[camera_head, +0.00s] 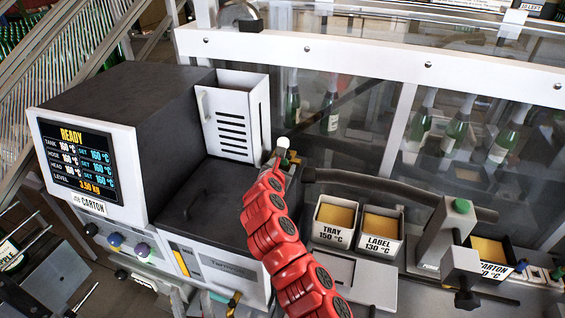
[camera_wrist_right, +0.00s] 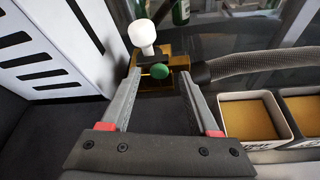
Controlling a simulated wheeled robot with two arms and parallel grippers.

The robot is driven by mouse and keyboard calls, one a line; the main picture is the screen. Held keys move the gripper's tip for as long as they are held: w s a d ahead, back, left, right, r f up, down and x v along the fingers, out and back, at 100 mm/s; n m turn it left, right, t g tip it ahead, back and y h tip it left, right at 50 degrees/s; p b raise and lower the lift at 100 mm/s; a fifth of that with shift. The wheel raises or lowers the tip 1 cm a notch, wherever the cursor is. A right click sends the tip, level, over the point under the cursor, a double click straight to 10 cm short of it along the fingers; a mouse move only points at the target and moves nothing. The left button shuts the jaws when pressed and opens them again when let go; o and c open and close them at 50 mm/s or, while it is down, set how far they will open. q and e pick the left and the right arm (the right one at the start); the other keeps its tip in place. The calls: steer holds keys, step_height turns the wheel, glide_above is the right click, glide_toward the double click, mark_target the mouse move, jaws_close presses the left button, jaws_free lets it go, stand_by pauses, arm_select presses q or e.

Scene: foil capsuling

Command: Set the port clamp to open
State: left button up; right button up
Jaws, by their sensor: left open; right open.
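The port clamp (camera_wrist_right: 150,82) is a brass-coloured block with a green knob (camera_wrist_right: 159,71) on its front and a white ball-ended lever (camera_wrist_right: 142,34) standing up from it. The white ball also shows in the head view (camera_head: 283,142). A braided hose runs right from the block. My right gripper (camera_wrist_right: 162,78) is open, with one grey finger on each side of the green knob. Whether the fingers touch the clamp cannot be told.
The glue machine (camera_head: 85,165) with its READY screen stands left. A white slotted panel (camera_head: 232,110) rises beside the clamp. Glue trays (camera_head: 335,215) marked TRAY and LABEL sit right of my red arm. Clear guarding with bottles stands behind.

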steer(key=shift+w+f, duration=0.25)
steer(key=shift+w, duration=0.15)
jaws_close()
stand_by(1.4)
